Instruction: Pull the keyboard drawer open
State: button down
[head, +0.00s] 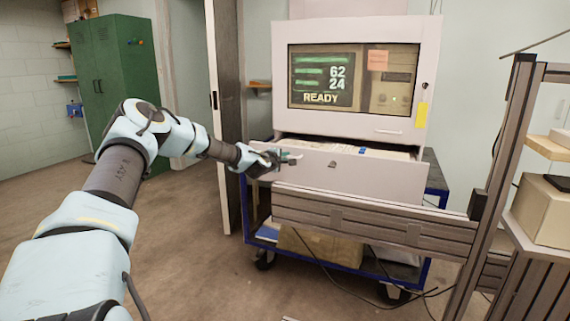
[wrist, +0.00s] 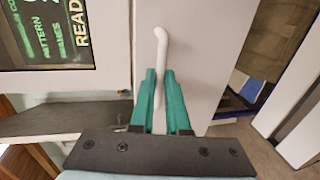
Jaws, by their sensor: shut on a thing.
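The keyboard drawer (head: 345,175) is a light grey front below the screen cabinet, and it stands out from the cabinet with its inside showing along the top. In the wrist view its front (wrist: 200,50) fills the middle, with a white bar handle (wrist: 161,48) on it. My gripper (head: 285,159) is at the left part of the drawer front. In the wrist view my gripper (wrist: 162,100) has its green fingers shut on the handle, one on each side. The handle's far end shows past the fingertips; the gripped part is mostly hidden.
The cabinet's screen (head: 340,80) reads READY. The cabinet stands on a blue wheeled cart (head: 345,270). A grey slatted beam (head: 375,220) runs close in front of the drawer's lower right. A shelf with boxes (head: 545,205) is at the right. The floor at left is clear.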

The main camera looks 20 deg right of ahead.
jog(key=shift+s+a, duration=0.35)
jog(key=c, duration=0.9)
grip_release()
jog(key=b+v, duration=0.2)
jog(key=v, duration=0.8)
jog(key=shift+s+a, duration=0.2)
jog(key=shift+s, duration=0.05)
